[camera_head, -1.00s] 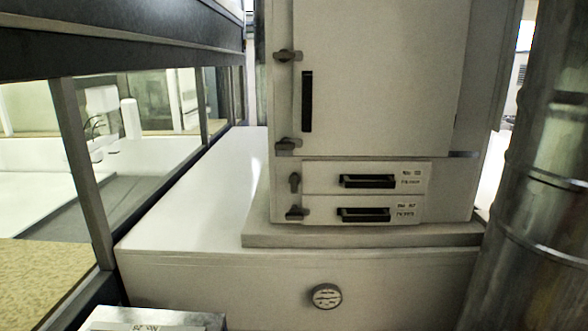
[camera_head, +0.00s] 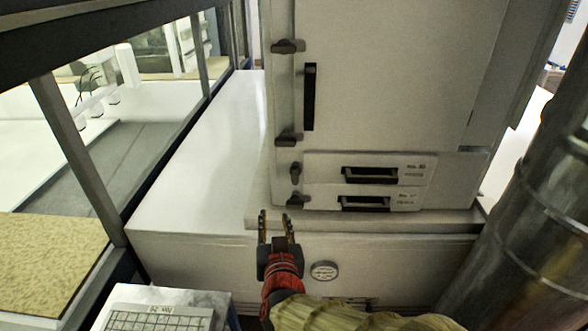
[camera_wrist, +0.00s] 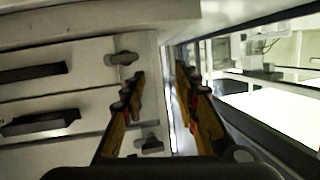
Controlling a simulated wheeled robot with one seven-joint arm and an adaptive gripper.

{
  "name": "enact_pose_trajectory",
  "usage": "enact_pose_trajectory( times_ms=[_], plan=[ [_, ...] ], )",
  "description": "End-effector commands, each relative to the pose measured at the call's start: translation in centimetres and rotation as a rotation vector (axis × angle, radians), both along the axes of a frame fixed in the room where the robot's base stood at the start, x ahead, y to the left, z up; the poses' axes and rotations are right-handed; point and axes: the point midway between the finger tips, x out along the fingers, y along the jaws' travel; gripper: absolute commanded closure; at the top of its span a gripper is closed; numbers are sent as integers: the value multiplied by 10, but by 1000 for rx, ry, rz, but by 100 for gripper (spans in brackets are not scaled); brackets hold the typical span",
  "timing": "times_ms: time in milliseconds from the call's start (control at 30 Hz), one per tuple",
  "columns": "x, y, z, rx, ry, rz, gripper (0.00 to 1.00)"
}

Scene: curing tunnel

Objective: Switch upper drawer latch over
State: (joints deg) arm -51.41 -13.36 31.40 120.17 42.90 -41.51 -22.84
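The upper drawer latch (camera_head: 295,172) is a small dark knob standing upright, left of the upper drawer (camera_head: 325,172). It appears partly behind a finger in the wrist view (camera_wrist: 150,143), where the scene looks upside down. The lower drawer latch (camera_head: 296,200) lies sideways beside the lower drawer (camera_head: 320,200); it also shows in the wrist view (camera_wrist: 122,58). My gripper (camera_head: 275,215) is open and empty, its two fingers pointing towards the cabinet, below and left of the latches in the head view. No contact with a latch is visible.
Two more latches (camera_head: 287,46) (camera_head: 288,139) sit on the cabinet door (camera_head: 390,75) above. A ledge (camera_head: 400,220) runs below the drawers. A metal pipe (camera_head: 535,215) stands right, a framed glass enclosure (camera_head: 75,150) left. The white top (camera_head: 205,160) left of the cabinet is clear.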

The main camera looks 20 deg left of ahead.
Motion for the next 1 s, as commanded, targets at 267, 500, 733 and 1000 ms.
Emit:
enact_pose_trajectory(
  times_ms=[267, 500, 733, 1000],
  plan=[
    [25, -39, 64, 8, -237, -166, 70],
    [45, -36, 68, -9, -253, -170, 70],
    [80, -28, 68, -9, -252, -170, 70],
    [100, -23, 67, -8, -253, -168, 70]
  ],
)
